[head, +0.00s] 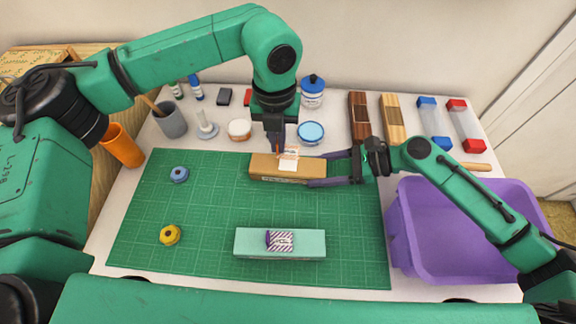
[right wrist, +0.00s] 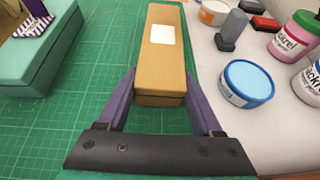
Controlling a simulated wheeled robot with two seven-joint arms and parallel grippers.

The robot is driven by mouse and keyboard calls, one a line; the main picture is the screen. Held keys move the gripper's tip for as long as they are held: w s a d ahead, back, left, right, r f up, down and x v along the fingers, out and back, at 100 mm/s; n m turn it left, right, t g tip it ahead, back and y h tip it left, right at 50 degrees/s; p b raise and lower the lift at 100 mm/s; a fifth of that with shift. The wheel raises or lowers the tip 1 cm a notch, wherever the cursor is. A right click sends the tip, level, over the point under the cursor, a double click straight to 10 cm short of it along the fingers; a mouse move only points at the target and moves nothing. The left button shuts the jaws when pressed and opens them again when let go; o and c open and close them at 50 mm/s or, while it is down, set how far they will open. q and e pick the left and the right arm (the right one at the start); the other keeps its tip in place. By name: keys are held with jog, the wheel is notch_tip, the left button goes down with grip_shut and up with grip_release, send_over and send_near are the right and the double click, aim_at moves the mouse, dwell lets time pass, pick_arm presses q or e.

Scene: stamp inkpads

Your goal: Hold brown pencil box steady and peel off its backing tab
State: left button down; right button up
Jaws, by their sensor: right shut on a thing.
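The brown pencil box (head: 262,166) lies on the green mat near its far edge. A bare white patch (right wrist: 163,34) shows on its top in the right wrist view. My right gripper (head: 316,169) has its fingers on either side of the box's right end and is shut on it. My left gripper (head: 276,151) points down just above the box's far side. A small pale, pinkish tab (head: 291,152) shows beside its fingertips, above the white patch. I cannot tell whether the left fingers grip it.
A teal box (head: 250,244) with a purple striped label lies near the front of the green mat (head: 205,215). Blue (head: 179,174) and yellow (head: 170,235) rolls sit at left. A purple bin (head: 400,235) stands at right. Jars and cases line the back.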

jog(key=o, duration=1.3)
jog(key=v, duration=0.7)
jog(key=shift+d+r, duration=0.1)
jog(key=shift+d, duration=0.15)
